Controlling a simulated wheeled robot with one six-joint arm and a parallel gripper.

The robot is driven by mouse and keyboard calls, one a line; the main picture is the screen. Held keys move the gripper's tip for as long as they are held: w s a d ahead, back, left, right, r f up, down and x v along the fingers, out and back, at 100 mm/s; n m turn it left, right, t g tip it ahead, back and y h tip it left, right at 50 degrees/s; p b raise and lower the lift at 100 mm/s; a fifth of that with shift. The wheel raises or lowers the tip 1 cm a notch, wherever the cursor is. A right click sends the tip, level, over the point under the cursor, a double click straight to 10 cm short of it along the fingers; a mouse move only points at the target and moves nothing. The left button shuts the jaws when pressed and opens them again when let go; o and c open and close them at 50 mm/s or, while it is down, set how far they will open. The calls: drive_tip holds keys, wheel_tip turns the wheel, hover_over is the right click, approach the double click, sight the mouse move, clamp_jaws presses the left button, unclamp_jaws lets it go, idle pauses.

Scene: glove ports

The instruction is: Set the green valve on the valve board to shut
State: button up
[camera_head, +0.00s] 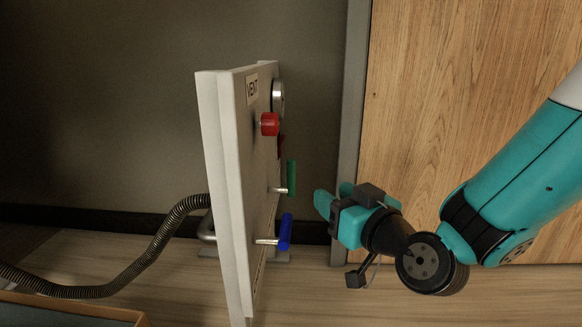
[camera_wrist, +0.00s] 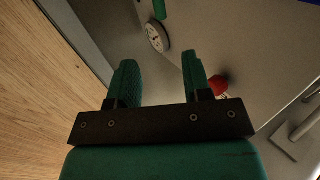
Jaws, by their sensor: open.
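The valve board (camera_head: 237,190) stands upright in the head view, seen nearly edge-on. The green valve (camera_head: 291,177) has a bar handle on a metal stem, and the bar looks roughly upright in this view. My gripper (camera_head: 333,197) is open and empty, to the right of the green valve and slightly lower, with a gap between them. In the wrist view my gripper (camera_wrist: 160,68) has its two fingers apart with nothing between. A green piece (camera_wrist: 160,9), probably the valve handle, shows at the top edge, mostly cut off.
A blue valve (camera_head: 285,231) sits below the green one. A red knob (camera_head: 270,124) and a round gauge (camera_head: 278,97) are above; the gauge (camera_wrist: 157,37) also shows between my fingers. A ribbed hose (camera_head: 150,262) runs behind the board. A wooden panel (camera_head: 450,90) is at right.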

drive_tip(key=p, duration=1)
approach(293, 168)
drive_tip(key=x, duration=0.5)
drive_tip(key=shift+w+a+r, duration=0.15)
drive_tip(key=shift+r, duration=0.2)
drive_tip(key=x, duration=0.2)
drive_tip(key=f+x, duration=0.1)
drive_tip(key=x, duration=0.1)
drive_tip(key=shift+w+a, duration=0.1)
drive_tip(key=shift+w, duration=0.2)
drive_tip(key=shift+w+a+r, duration=0.1)
drive_tip(key=shift+w+a, duration=0.1)
drive_tip(key=shift+w, duration=0.2)
drive_tip(key=shift+c, duration=0.4)
clamp_jaws()
